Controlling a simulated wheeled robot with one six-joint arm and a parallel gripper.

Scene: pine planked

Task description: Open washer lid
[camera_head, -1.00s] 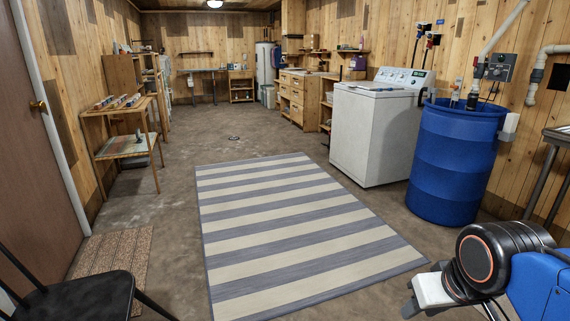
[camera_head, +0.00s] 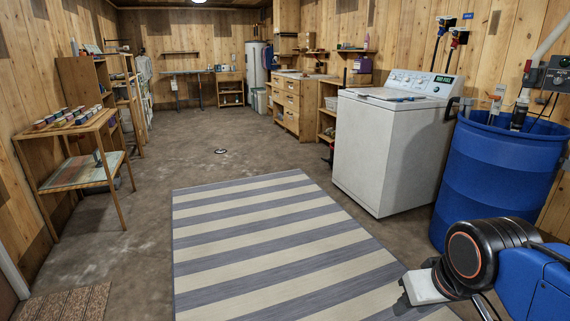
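The white washer (camera_head: 388,150) stands against the right wall, left of the blue barrel. Its lid (camera_head: 375,94) lies flat on top and looks shut, seen at a shallow angle. A control panel (camera_head: 425,84) rises behind the lid. My arm shows at the lower right, with a black joint and blue link. At its end is a white part with small dark pieces, which seems to be my gripper (camera_head: 420,288). It is low, over the rug's right side, well in front of the washer and apart from it. Its fingers are too unclear to read.
A large blue barrel (camera_head: 495,175) with pipes stands right of the washer, close to my arm. A striped rug (camera_head: 265,240) covers the floor ahead. Bare floor (camera_head: 240,135) lies beyond it. A wooden shelf table (camera_head: 82,150) stands left.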

